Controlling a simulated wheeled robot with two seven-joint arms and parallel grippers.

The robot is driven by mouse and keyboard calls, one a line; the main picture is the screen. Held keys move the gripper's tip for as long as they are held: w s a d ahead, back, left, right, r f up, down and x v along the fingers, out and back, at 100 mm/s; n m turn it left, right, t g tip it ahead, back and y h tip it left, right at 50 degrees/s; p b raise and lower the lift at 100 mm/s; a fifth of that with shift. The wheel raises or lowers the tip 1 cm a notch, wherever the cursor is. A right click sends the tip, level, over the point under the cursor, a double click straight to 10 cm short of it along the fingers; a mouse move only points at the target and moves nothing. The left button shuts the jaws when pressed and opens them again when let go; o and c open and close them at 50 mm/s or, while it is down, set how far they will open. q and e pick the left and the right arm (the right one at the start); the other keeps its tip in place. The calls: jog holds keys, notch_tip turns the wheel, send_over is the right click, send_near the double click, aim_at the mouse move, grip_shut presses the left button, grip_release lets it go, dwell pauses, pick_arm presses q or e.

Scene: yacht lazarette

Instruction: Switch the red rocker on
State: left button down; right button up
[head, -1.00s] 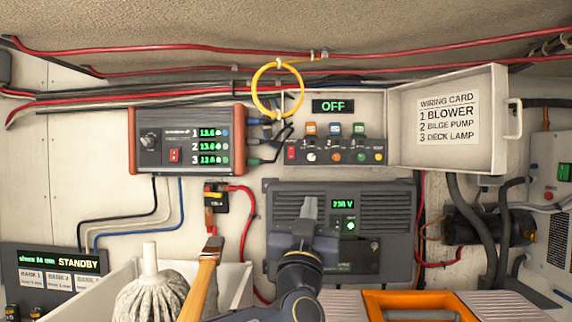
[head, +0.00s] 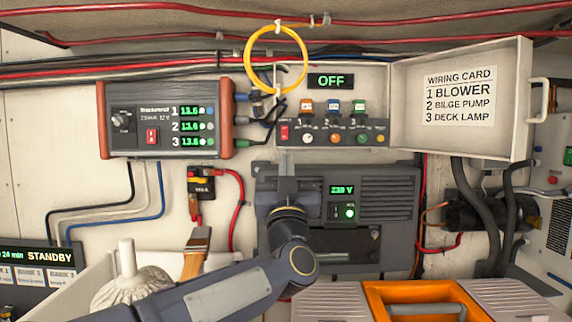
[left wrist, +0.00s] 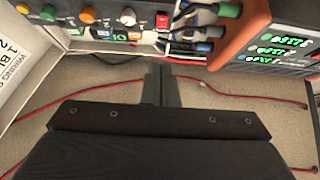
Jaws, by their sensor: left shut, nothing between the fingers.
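The switch panel (head: 345,140) on the back wall carries a red rocker (head: 284,132) at its left end, beside several round knobs. A display (head: 331,81) above it reads OFF in green. The red rocker also shows in the left wrist view (left wrist: 162,21), just beyond the fingertips. My left gripper (head: 287,158) is shut and empty, pointing up just below the red rocker; contact cannot be seen. Its closed fingers also show in the left wrist view (left wrist: 161,72). My right gripper is not in view.
A charger box (head: 170,118) with another red rocker hangs left of the panel. A yellow cable loop (head: 276,60) hangs above. The open cover door (head: 460,100) with a wiring card stands at right. A grey unit (head: 385,215) is behind my left arm; an orange-framed case (head: 415,300) lies below.

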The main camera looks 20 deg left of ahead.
aim_at(285, 133)
pick_arm(q)
jog(key=p+x, duration=0.1)
jog(key=x, duration=0.2)
jog(key=f+p+x, duration=0.1)
jog(key=p+x, duration=0.1)
jog(key=x, duration=0.1)
jog(key=w+p+x, duration=0.1)
jog(key=x, duration=0.2)
jog(key=shift+w+a+f, duration=0.1)
jog(key=shift+a+f, duration=0.15)
jog(key=shift+w+a+f+p, duration=0.2)
jog(key=shift+w+a+p, duration=0.1)
jog(key=shift+w, duration=0.1)
